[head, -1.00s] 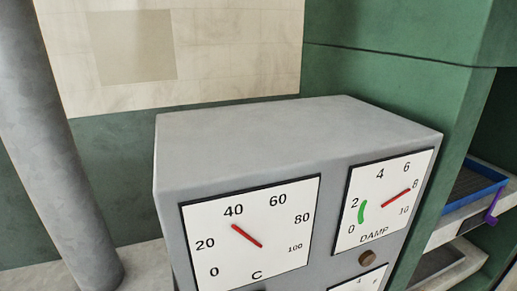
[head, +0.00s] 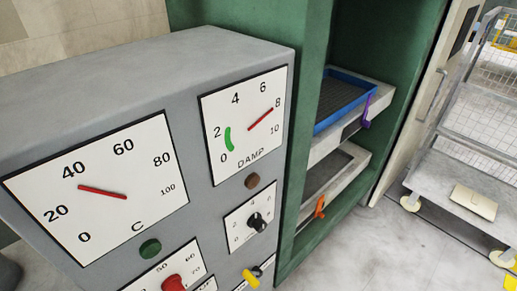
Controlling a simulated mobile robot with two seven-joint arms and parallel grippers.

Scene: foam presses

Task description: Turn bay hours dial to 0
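A grey control box (head: 190,62) fills the left half of the head view. On its front, a small white dial plate (head: 235,222) carries a black knob (head: 257,222) and a scale with a 4 at the top. No "bay hours" label is readable on it, and I cannot tell the knob's exact setting. Below left is a red knob (head: 173,284) on a plate with 50 and 70, cut off by the bottom edge. A yellow handle (head: 251,278) is at the bottom, beside another dark knob. Neither of my grippers is in view.
A C gauge (head: 95,210) reads near 40 and a DAMP gauge (head: 245,135) near 8. Green (head: 150,248) and brown (head: 252,181) buttons sit below them. Right are shelves with a blue tray (head: 345,95), and a wire cart (head: 455,185). Floor between is clear.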

